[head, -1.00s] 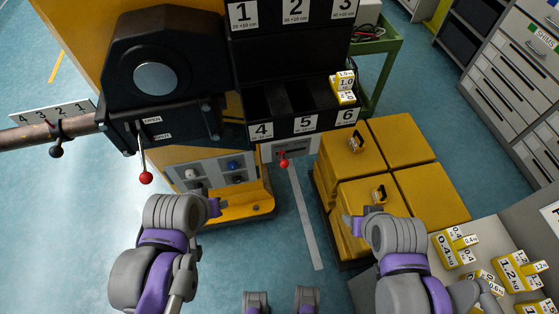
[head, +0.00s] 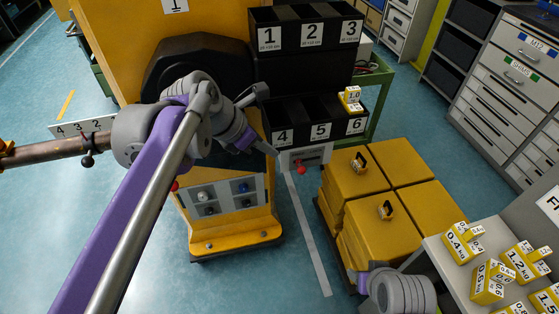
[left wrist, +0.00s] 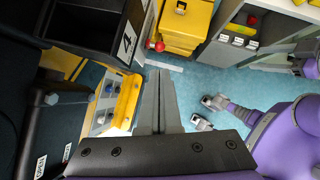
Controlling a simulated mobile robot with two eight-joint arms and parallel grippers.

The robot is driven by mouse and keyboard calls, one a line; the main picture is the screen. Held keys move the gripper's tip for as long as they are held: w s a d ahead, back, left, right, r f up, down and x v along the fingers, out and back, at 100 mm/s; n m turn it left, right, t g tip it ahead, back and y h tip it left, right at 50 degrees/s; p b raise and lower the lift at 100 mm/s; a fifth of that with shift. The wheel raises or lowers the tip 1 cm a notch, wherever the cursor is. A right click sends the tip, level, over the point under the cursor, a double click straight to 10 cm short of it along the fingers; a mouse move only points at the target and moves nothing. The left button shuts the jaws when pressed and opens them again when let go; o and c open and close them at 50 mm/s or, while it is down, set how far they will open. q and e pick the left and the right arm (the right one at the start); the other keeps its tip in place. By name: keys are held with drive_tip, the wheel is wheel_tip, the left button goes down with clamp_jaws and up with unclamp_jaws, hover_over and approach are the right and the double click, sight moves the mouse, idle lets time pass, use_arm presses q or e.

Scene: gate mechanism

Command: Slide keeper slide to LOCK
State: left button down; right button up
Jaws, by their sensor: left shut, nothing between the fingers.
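The keeper slide appears to be the small red knob (head: 301,169) on a pale plate (head: 306,156) under the number 5 bin. The plate's lettering is too small to read. My left gripper (head: 272,149) is shut and empty, just left of the plate in the head view and apart from the knob. Its closed fingers show in the left wrist view (left wrist: 159,72). My right gripper (head: 362,284) is low at the right; its finger opening is unclear.
Black numbered bins (head: 318,120) hang above the plate. A yellow panel base (head: 232,232) stands below left. Yellow boxes (head: 363,215) stand to the right. A table (head: 432,258) with labelled weights is at lower right.

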sight(300, 169)
use_arm(q)
drive_tip(key=x, duration=1.3)
drive_tip(key=d, duration=0.1)
drive_tip(key=w+d, duration=0.1)
drive_tip(key=d, duration=0.3)
drive_tip(key=shift+w+d, duration=0.15)
drive_tip(key=shift+w, duration=0.25)
